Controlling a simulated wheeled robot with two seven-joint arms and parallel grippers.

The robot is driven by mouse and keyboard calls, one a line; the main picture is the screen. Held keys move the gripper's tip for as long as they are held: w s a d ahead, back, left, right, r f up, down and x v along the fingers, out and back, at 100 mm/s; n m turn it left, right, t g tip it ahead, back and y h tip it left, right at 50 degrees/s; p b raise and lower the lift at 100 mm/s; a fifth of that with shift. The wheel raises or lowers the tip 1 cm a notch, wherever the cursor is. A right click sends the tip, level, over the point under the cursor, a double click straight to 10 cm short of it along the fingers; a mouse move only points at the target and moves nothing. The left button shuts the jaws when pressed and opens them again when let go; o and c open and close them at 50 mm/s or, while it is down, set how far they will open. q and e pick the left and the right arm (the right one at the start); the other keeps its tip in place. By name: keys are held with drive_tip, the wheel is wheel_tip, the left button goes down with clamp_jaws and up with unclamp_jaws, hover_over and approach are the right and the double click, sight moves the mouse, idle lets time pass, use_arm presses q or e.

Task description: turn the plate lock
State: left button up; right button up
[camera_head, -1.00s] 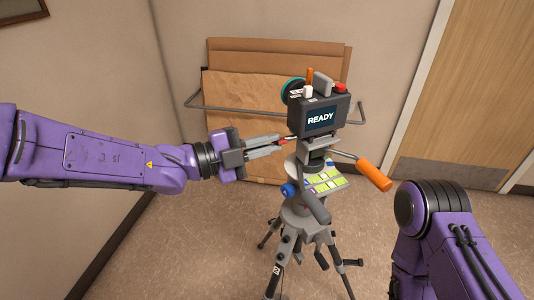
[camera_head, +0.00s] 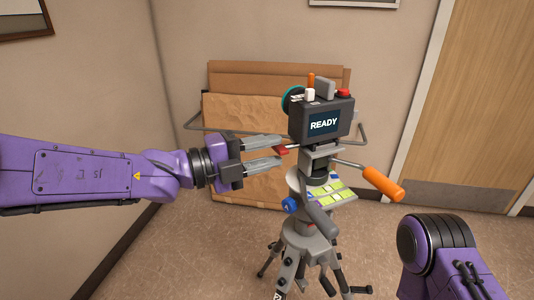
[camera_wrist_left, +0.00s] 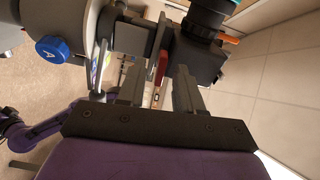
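The plate lock appears as a small red lever (camera_head: 281,150) on the left side of the tripod head (camera_head: 322,160), under the black camera box (camera_head: 322,120) whose screen reads READY. My left gripper (camera_head: 282,149) reaches in from the left, open, with its fingertips on either side of the red lever. In the left wrist view the red lever (camera_wrist_left: 161,66) shows between the two spread fingers (camera_wrist_left: 158,88), with a gap to each. Only a purple link of my right arm shows at lower right; its gripper is out of view.
An orange-gripped handle (camera_head: 383,183) sticks out to the right of the tripod head. A blue knob (camera_head: 289,204) and a yellow-green label plate (camera_head: 334,193) sit below. Brown cardboard panels (camera_head: 240,110) lean on the wall behind. A door (camera_head: 470,100) is at right.

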use_arm(q)
drive_tip(key=p+v, duration=0.2)
drive_tip(key=v, duration=0.4)
idle(0.3)
